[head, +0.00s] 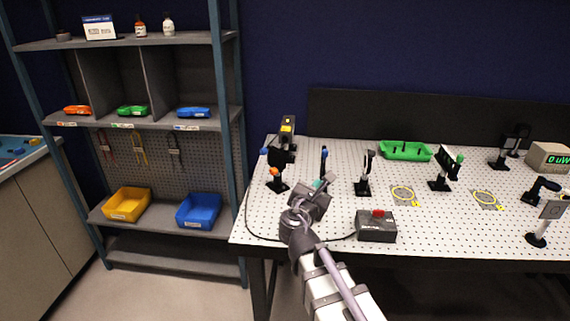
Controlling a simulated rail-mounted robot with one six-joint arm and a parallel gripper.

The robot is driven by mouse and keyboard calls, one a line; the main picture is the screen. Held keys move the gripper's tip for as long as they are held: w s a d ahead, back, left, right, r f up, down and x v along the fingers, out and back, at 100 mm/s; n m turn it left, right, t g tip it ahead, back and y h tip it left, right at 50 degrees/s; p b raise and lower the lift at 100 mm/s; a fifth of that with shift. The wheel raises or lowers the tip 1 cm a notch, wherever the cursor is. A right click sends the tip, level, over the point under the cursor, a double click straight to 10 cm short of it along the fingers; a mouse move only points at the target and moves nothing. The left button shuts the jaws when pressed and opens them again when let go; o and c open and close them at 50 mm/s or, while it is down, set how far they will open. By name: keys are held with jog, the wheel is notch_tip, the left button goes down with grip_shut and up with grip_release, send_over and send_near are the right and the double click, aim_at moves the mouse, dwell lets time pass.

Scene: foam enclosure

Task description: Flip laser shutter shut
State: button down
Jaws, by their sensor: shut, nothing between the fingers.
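The laser (287,125), a dark box with a yellow label, stands on a post near the left end of the perforated optical table (330,228). Below it is a black mount with blue and orange knobs (274,172). Just right of it stands a thin dark upright piece with a blue tip (323,154); it may be the shutter, but its flap position is too small to tell. My gripper (324,182) is shut and empty, in front of this piece and partly covering its base. I cannot tell whether they touch.
A control box with a red button (376,225) sits right of my arm, with a cable running left. Another post mount (364,173) stands behind it. Shelving stands left.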

aim_at(324, 155)
jog(key=n, duration=0.3)
jog(key=a+r+n+t+y, duration=0.1)
jog(key=shift+w, duration=0.3)
jog(key=x, duration=1.4)
jog(key=shift+a, duration=0.1)
jog(key=shift+w, duration=0.1)
jog(key=x, duration=0.2)
jog(key=a+x, duration=0.1)
jog(key=x, duration=0.1)
jog(key=shift+w+d+r, duration=0.15)
jog(key=shift+w, duration=0.4)
jog(key=shift+s, duration=0.1)
